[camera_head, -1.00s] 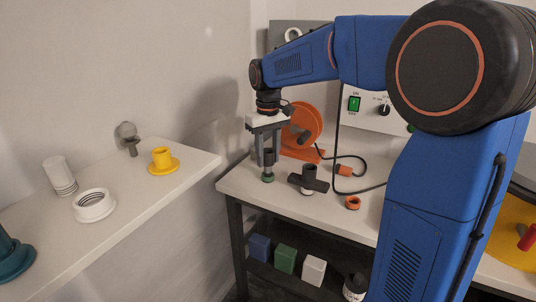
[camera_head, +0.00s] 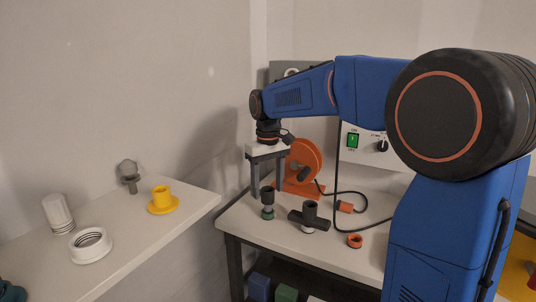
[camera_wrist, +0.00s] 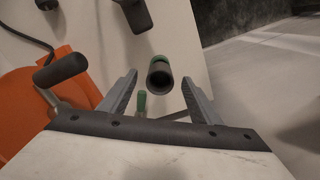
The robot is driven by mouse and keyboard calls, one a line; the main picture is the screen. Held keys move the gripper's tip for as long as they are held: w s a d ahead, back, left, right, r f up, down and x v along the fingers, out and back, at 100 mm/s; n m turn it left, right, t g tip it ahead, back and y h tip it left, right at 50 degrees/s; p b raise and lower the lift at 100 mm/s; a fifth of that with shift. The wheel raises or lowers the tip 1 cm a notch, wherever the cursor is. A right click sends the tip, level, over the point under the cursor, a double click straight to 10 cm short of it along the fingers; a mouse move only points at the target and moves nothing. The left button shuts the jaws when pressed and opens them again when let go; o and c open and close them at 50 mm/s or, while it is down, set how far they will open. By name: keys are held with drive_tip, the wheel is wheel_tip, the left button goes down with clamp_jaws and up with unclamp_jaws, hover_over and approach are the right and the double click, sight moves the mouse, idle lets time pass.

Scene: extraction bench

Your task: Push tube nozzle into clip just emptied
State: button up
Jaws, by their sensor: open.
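A short dark tube with a green base (camera_head: 267,202) stands upright on the bench; it looks like the nozzle, though I cannot be sure. In the wrist view its open dark end and green band (camera_wrist: 160,75) show between and just beyond the fingertips. My gripper (camera_head: 267,193) is open, pointing down, with one finger on either side of the tube and visible gaps. It also frames the tube in the wrist view (camera_wrist: 158,88). I cannot make out an emptied clip with certainty.
A black tee-shaped part (camera_head: 310,216), an orange ring (camera_head: 355,241) and an orange reel (camera_head: 304,160) with black cable are close by on the bench. A left shelf (camera_head: 135,235) holds a yellow flanged piece (camera_head: 162,202), a white ring (camera_head: 91,246) and a white ribbed cylinder (camera_head: 58,214).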

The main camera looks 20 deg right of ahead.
wheel_tip(320, 180, up, 14)
drive_tip(key=shift+r, duration=0.15)
idle(0.4)
drive_tip(key=s+d+f+m+t, duration=0.1)
drive_tip(key=s+d+f, duration=0.1)
drive_tip(key=s+f, duration=0.5)
drive_tip(key=s+d+f+m+t, duration=0.1)
drive_tip(key=s+d+f+t, duration=0.1)
drive_tip(key=s+f, duration=0.6)
drive_tip(key=s+d+f+m+t, duration=0.1)
drive_tip(key=s+d+f, duration=0.2)
drive_tip(key=s, duration=1.4)
wheel_tip(320, 180, down, 4)
drive_tip(key=shift+f+t, duration=0.2)
drive_tip(key=shift+t, duration=0.2)
